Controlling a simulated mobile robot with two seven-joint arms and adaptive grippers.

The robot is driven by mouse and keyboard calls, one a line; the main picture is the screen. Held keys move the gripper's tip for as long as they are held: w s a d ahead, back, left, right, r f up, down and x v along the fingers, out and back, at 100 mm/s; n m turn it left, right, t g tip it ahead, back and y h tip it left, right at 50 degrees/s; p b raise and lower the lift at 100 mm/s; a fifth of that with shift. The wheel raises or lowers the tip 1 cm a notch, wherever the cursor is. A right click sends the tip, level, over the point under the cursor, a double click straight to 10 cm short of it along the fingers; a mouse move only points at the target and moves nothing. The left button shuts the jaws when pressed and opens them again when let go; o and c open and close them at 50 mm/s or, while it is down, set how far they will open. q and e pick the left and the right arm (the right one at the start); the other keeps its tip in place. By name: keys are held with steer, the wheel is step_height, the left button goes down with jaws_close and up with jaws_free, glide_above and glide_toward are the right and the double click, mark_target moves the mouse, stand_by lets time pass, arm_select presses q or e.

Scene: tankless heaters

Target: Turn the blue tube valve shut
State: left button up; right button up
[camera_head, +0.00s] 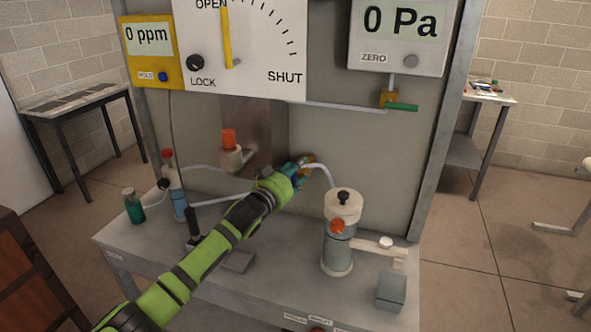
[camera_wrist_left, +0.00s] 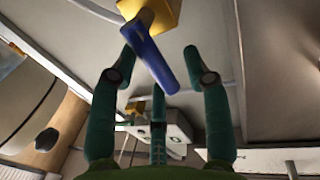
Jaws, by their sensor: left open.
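The blue tube valve has a blue lever handle (camera_wrist_left: 150,57) on a yellow body (camera_wrist_left: 158,12), seen at the top of the left wrist view. In the head view my gripper mostly hides it; only a bit of its yellow body (camera_head: 308,158) shows. My left gripper (camera_head: 302,171) is at the valve, in front of the panel. In the left wrist view its green fingers (camera_wrist_left: 159,50) are spread apart, with the blue handle lying between the fingertips. Whether a finger touches the handle I cannot tell. My right gripper is out of view.
A green-handled valve (camera_head: 402,107) sits on a pipe under the 0 Pa gauge (camera_head: 402,28). A dial board (camera_head: 250,60) reads OPEN to SHUT, its yellow pointer upright. On the bench, a white-topped cylinder (camera_head: 340,235) stands right of my arm and a green bottle (camera_head: 133,207) far left.

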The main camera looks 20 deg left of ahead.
arm_select(q)
steer(key=shift+w+d, duration=0.1)
steer(key=shift+w, duration=0.05)
jaws_close()
steer(key=shift+m, duration=0.3)
steer(key=shift+d+f+m+g+y+p, duration=0.3)
steer(key=shift+d+f+m+y+p, duration=0.5)
steer(key=shift+m, duration=1.65)
steer(key=shift+d+f+m+g+y+p, duration=0.4)
steer(key=shift+f+m+p, duration=0.45)
steer(key=shift+m, duration=1.65)
steer(key=shift+d+f+m+g+y+p, duration=0.2)
steer(key=shift+d+f+m+y+p, duration=0.6)
steer(key=shift+m, duration=1.65)
steer(key=shift+a+r+h, duration=0.1)
steer(key=shift+r+h, duration=0.05)
steer(key=shift+h, duration=0.15)
